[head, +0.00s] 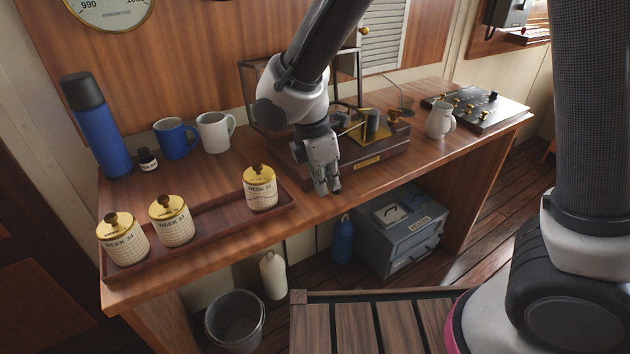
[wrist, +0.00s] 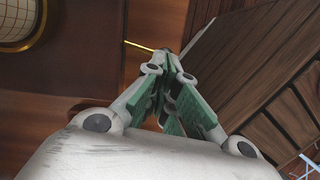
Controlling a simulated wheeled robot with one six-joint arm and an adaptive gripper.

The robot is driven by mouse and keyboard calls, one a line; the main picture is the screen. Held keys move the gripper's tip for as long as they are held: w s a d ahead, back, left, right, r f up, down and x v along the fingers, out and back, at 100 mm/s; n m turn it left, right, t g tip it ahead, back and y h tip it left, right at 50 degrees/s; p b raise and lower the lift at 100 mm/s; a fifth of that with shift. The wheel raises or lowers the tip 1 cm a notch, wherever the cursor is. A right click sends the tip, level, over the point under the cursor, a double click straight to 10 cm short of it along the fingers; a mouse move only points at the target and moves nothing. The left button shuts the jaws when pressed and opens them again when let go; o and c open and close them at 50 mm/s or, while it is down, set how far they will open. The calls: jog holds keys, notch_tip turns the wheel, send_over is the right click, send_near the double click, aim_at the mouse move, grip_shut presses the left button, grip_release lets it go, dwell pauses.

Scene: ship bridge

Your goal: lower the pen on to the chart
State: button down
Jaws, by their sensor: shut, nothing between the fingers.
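In the wrist view a pale gridded chart drum (wrist: 18,22) with a brass rim shows at the top left. A thin brass rod (wrist: 139,45) sticks out beyond my fingertips; the pen itself I cannot make out. My gripper (head: 328,190) is shut and empty, pointing down at the front left of the base. It also shows in the wrist view (wrist: 165,62).
A tray (head: 210,233) with WEEK canisters lies left of my gripper. Two mugs, an ink bottle and a blue flask (head: 97,128) stand behind it. The desk's front edge is close below my gripper.

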jog(key=shift+d+n, duration=0.55)
jog(key=shift+n, duration=0.15)
jog(key=shift+w+d, duration=0.25)
jog(key=shift+d, duration=0.65)
dwell(2.5)
jog(key=shift+a, duration=0.1)
dwell(0.4)
jog(key=shift+w+a, duration=0.25)
jog(key=shift+a, duration=0.45)
